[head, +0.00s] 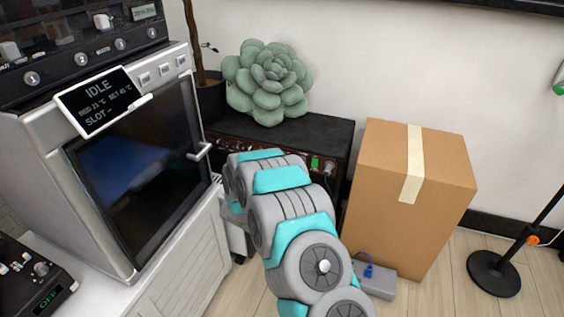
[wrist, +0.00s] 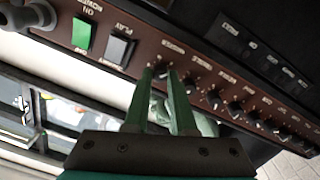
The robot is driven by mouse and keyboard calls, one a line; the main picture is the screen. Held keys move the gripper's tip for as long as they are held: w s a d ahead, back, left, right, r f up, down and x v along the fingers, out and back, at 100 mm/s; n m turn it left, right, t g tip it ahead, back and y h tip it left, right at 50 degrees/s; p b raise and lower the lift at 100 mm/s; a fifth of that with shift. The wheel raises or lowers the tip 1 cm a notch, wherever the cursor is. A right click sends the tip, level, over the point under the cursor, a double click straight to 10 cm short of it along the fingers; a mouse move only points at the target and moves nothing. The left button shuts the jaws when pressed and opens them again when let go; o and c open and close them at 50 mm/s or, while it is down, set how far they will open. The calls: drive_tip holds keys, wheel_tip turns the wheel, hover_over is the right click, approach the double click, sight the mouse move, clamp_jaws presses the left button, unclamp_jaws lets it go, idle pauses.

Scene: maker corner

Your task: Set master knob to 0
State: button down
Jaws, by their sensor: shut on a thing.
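The amplifier's brown control panel (wrist: 195,60) fills the upper part of the wrist view, its labels upside down. My gripper (wrist: 162,74) reaches up to the panel, its two green fingers shut on the master knob (wrist: 161,71), the first knob beside the dark play switch (wrist: 119,49). The fingers cover much of this knob, and its pointer and setting cannot be read. In the head view the black amplifier (head: 318,131) stands behind my arm, which hides my gripper and most of the knobs.
Several more knobs (wrist: 235,108) line the panel. A green power switch (wrist: 82,34) sits left of the play switch. A cardboard box (head: 400,225) stands right of the amplifier, an oven-like machine (head: 55,160) to the left. A succulent (head: 262,85) rests on top.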

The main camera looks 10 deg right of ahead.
drive_tip(key=shift+f+n, duration=0.15)
drive_tip(key=shift+n, duration=1.05)
drive_tip(key=c, duration=0.7)
unclamp_jaws()
drive_tip(key=shift+c, duration=0.2)
drive_tip(key=b+v, duration=0.1)
drive_tip(key=v, duration=0.7)
